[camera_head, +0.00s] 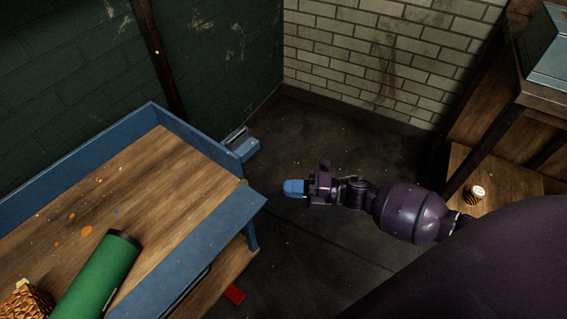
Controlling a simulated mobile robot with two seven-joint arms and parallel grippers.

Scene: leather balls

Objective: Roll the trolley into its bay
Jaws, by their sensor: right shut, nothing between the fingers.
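The trolley is a wooden-topped cart with a raised blue rim (205,240), at the left of the head view. Its near and left parts run out of the picture. A green cylinder with a black end (103,272) lies on its top, and a brown scaly object (27,301) is beside it at the bottom left corner. My right gripper (291,188), with blue fingertips, is shut and empty over the floor, to the right of the trolley's corner and apart from it. My left gripper is out of view. No marked bay is clearly recognisable.
A blue-grey metal piece (240,145) juts out beyond the trolley's far corner. A red flat piece (234,294) is low by the trolley. Dark wall stands left, brick wall (385,60) behind. Wooden shelving (495,180) at right holds a small jar (475,194). Floor between is clear.

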